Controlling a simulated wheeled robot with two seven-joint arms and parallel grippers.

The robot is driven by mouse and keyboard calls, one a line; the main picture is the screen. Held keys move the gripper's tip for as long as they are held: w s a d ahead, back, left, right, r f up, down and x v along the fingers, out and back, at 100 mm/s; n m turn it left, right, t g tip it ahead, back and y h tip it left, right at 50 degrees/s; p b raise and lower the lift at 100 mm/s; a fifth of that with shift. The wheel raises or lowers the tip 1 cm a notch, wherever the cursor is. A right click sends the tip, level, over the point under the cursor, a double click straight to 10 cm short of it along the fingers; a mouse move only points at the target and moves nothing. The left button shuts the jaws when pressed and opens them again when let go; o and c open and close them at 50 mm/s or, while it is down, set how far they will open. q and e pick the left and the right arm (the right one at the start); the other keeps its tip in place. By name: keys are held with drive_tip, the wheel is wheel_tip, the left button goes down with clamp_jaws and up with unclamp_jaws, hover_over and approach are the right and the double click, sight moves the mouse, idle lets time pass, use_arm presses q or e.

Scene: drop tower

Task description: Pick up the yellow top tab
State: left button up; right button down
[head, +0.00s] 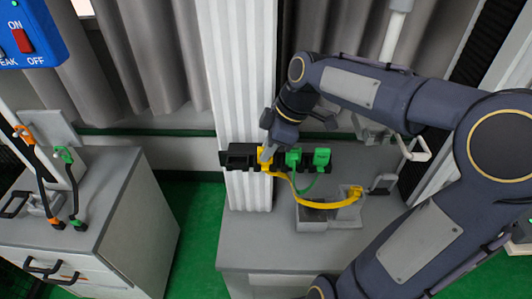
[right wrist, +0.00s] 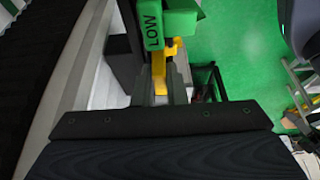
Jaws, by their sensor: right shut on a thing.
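The yellow top tab (head: 265,163) sits at the black bracket (head: 238,156) on the white ribbed column. My right gripper (head: 268,150) reaches down to it from above and is shut on it. In the right wrist view the yellow tab (right wrist: 158,72) shows between the fingers of my right gripper (right wrist: 160,92), partly hidden by them. A yellow strap (head: 285,178) runs from the tab to a yellow end piece (head: 354,195) at the grey tray (head: 318,224). My left gripper is not in view.
Green tabs (head: 321,157) sit beside the yellow one; a green block marked LOW (right wrist: 153,30) is close to my fingers. A cabinet (head: 90,220) with orange and green straps stands at left. A blue switch box (head: 30,33) hangs at upper left.

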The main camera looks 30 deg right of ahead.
sight(261, 149)
drive_tip(key=shift+r, duration=0.1)
drive_tip(key=r, duration=0.3)
drive_tip(key=shift+s+r, duration=0.2)
drive_tip(key=shift+r, duration=0.1)
drive_tip(key=s+a+r+b, duration=0.1)
drive_tip(key=s+a+r, duration=0.2)
drive_tip(key=s+r, duration=0.6)
drive_tip(key=s, duration=0.4)
drive_tip(key=shift+s+a+r, duration=0.15)
